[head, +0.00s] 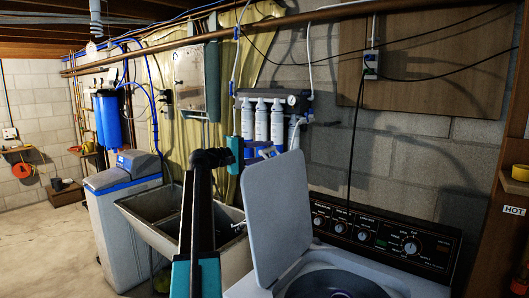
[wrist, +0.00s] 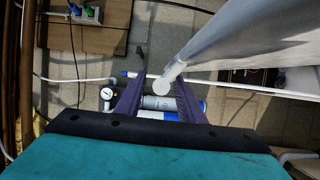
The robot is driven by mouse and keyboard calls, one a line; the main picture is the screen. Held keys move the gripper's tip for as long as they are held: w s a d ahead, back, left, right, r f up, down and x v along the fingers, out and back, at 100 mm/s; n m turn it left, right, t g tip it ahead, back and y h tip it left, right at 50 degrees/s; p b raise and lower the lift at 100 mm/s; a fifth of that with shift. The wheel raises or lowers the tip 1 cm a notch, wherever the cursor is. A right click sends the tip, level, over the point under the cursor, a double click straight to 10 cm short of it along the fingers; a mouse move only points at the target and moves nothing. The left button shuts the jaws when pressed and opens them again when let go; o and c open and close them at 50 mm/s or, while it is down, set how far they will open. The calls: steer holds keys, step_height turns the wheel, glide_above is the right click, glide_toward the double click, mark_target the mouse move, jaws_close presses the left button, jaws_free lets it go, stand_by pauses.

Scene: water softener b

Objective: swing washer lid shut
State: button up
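The washer lid (head: 277,215) is a pale grey panel standing open, nearly upright, at the left of the washer (head: 335,265). Its top opening shows a dark drum. In the wrist view the lid (wrist: 250,45) fills the upper right as a tilted grey slab. My gripper (wrist: 160,80) is open, with two dark purple fingers spread apart. The lid's lower end lies close to the right fingertip in that picture; I cannot tell whether they touch.
White filter cartridges (head: 262,122) with a gauge hang on the wall behind the lid. A grey sink (head: 160,225) and a water softener (head: 122,215) stand to the left. The washer's control panel (head: 385,240) is along its back. A cable hangs above it. Floor is free at far left.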

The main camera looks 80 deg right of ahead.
jaws_close()
steer(key=shift+a, duration=0.3)
steer(key=shift+d+f, duration=0.1)
steer(key=shift+d, duration=0.1)
steer(key=shift+a, duration=0.1)
